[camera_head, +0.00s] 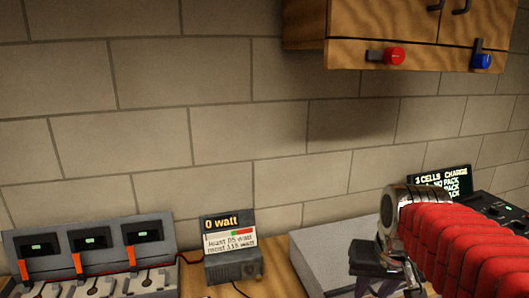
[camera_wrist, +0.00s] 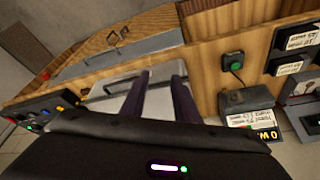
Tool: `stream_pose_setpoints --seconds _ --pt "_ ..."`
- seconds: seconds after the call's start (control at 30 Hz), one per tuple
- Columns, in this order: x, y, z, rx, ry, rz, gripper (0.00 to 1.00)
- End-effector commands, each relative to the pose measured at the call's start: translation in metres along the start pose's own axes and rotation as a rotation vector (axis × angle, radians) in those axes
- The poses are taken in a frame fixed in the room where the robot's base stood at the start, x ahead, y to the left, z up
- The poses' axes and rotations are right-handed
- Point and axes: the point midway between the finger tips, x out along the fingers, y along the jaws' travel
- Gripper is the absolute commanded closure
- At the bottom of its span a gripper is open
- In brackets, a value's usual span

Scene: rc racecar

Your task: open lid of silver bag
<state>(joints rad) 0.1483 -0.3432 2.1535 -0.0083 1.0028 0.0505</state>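The silver bag (camera_head: 315,255) is a flat grey box on the bench, lower right of centre in the head view. Its right part is hidden behind my arm. In the head view my gripper (camera_head: 378,282) hangs over the bag's right side. I cannot tell whether it touches the bag.
A small meter reading "0 watt" (camera_head: 232,250) stands left of the bag. A three-bay unit (camera_head: 95,255) is farther left. A dark panel with a display (camera_head: 440,182) is at right. A wooden cabinet (camera_head: 410,25) with red and blue knobs hangs above.

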Motion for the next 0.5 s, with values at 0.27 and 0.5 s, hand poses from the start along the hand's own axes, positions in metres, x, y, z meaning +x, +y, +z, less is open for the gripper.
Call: stream_pose_setpoints --seconds 0.27,0.5 --pt "0.01 -0.017 0.065 -0.101 0.059 -0.026 0.72" --pt "0.01 -0.028 0.111 -0.148 0.098 -0.049 0.72"
